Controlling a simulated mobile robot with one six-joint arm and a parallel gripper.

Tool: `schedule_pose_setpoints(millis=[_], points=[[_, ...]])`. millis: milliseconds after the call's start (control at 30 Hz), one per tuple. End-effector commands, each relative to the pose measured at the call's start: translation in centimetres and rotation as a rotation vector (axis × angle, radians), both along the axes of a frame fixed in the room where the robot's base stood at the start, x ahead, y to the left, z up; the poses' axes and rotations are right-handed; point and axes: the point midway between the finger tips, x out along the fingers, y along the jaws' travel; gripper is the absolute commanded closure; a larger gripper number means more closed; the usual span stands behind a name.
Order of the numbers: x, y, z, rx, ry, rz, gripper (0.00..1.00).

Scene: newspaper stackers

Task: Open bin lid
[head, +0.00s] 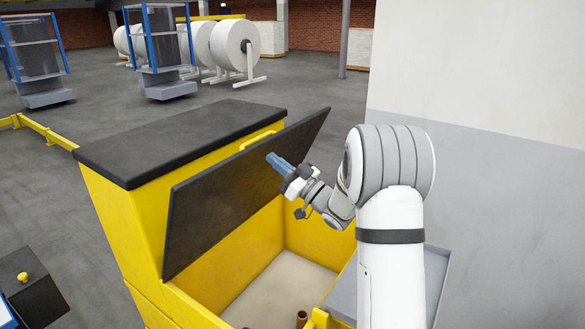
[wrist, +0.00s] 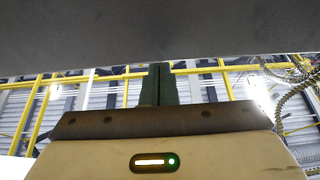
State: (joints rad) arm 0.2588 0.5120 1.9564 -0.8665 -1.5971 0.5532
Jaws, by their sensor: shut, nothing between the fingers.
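The yellow bin (head: 128,222) stands in the middle of the head view. Its black lid (head: 222,190) is swung up and stands steeply tilted, with the inside of the bin in view. A yellow handle (head: 257,140) shows behind the lid's upper edge. My gripper (head: 270,157) is shut and empty, on the near, inner side of the lid close to its upper edge. I cannot tell whether the fingertips touch it. In the wrist view the shut fingers (wrist: 158,84) point toward a dark grey surface (wrist: 150,30), likely the lid.
A brown tube-like piece (head: 302,318) shows inside the bin. A grey tray-like surface (head: 437,280) lies beside my arm. A wall (head: 500,150) closes off the right. Blue-framed racks (head: 160,50) and white paper rolls (head: 235,44) stand farther back, beyond open floor.

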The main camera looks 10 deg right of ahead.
Motion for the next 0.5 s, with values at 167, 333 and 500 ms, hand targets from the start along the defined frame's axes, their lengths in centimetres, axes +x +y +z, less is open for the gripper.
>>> schedule_pose_setpoints(millis=[167, 333, 500], points=[[1.5, 1.4, 1.2, 0.0, 0.0, 0.001, 1.0], [2.0, 1.8, 1.3, 0.0, 0.0, -0.001, 1.0], [2.0, 1.9, 1.3, 0.0, 0.0, -0.001, 1.0]])
